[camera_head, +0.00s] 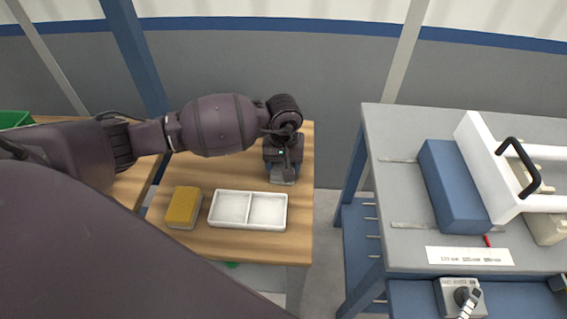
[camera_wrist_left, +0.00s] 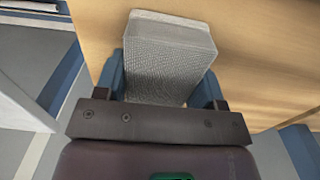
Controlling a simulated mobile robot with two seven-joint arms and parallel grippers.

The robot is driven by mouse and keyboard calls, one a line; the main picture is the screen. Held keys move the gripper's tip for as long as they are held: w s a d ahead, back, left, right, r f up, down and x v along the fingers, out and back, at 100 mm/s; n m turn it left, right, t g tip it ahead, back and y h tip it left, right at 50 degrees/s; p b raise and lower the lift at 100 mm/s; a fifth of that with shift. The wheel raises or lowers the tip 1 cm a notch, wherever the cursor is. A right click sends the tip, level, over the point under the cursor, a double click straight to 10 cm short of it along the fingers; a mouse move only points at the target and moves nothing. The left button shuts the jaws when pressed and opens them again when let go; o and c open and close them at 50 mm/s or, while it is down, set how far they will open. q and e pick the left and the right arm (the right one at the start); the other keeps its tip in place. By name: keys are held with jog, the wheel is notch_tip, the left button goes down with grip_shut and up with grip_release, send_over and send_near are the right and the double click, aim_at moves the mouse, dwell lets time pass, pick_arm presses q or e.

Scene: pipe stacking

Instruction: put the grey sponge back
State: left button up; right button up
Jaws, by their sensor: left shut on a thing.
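The grey sponge (camera_wrist_left: 165,60) fills the space between the blue fingers of my left gripper (camera_head: 282,170) in the left wrist view. My left gripper is shut on it. In the head view only the lower end of the sponge (camera_head: 282,181) shows beneath the gripper, over the back right part of the wooden table (camera_head: 245,165). I cannot tell whether it touches the table top. My right gripper is not in view.
A white tray (camera_head: 248,194) with two empty compartments lies nearer the front of the wooden table. A yellow sponge (camera_head: 183,207) lies left of it. Across a gap to the right stands a grey workbench (camera_head: 400,170) with a blue block (camera_head: 452,187) and a white handled fixture (camera_head: 488,165).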

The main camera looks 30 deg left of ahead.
pick_arm(q)
jog(key=shift+f, duration=0.2)
jog(key=o, duration=0.9)
jog(key=shift+r, duration=0.1)
notch_tip(320, 180, up, 12)
jog(key=shift+p, duration=0.35)
jog(key=shift+s, duration=0.1)
